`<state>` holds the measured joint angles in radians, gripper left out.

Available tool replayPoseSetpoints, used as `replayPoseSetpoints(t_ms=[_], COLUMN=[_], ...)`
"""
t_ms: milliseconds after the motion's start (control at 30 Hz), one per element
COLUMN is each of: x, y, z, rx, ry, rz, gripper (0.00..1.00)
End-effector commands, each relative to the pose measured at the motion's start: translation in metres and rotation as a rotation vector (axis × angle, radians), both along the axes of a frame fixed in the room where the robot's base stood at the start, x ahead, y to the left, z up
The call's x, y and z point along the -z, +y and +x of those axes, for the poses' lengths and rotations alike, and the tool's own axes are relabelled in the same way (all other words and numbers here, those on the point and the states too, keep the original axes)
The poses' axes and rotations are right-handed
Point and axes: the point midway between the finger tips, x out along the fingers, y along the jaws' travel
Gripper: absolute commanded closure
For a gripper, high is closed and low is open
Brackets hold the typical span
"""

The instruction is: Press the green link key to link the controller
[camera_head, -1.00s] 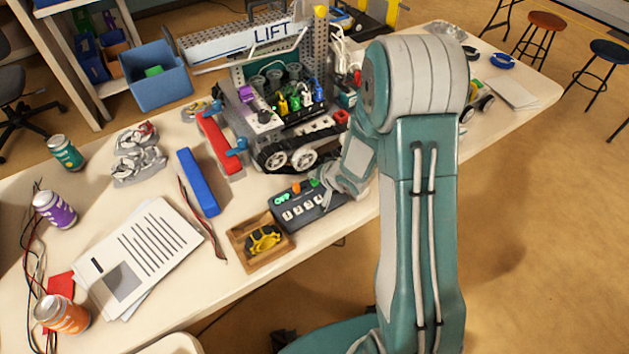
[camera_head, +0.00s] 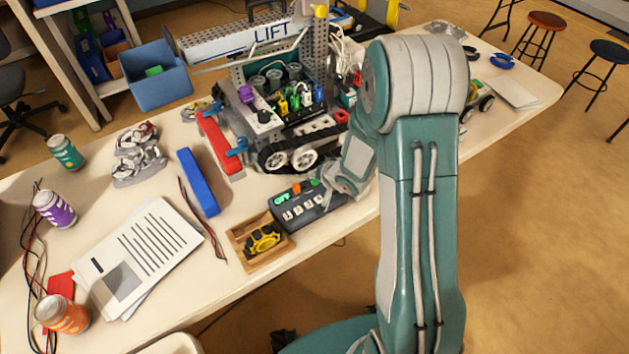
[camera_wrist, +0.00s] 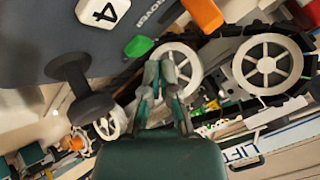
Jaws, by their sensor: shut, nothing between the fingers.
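The dark controller (camera_head: 306,212) lies near the table's front edge, with white numbered keys, an orange control and a small green display. The green key (camera_head: 315,182) shows at its far edge, partly beside my wrist. In the wrist view the green key (camera_wrist: 138,46) is just left of and above my fingertips, close to an orange control (camera_wrist: 204,12) and the white key marked 4 (camera_wrist: 103,11). My gripper (camera_wrist: 160,66) is shut and empty, and its tips appear close to the key; contact cannot be told. In the head view my wrist hides the fingers and the controller's right end.
A tracked robot (camera_head: 290,120) with a LIFT sign stands just behind the controller. A wooden tray (camera_head: 279,252) with a yellow-black item is in front of it. A blue bar (camera_head: 198,181) lies left. A black mushroom-shaped knob (camera_wrist: 82,92) rises left of my fingers.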

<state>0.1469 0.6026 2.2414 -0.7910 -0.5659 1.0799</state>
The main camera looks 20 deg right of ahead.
Motion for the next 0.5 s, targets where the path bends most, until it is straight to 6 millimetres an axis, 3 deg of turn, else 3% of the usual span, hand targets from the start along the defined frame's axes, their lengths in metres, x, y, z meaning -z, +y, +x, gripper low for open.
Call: replayPoseSetpoints(t_ms=[500], x=[0.0072], y=[-0.0006], z=[-0.0008], rx=[0.000], ry=[0.000], rz=[0.000], gripper=[1.00])
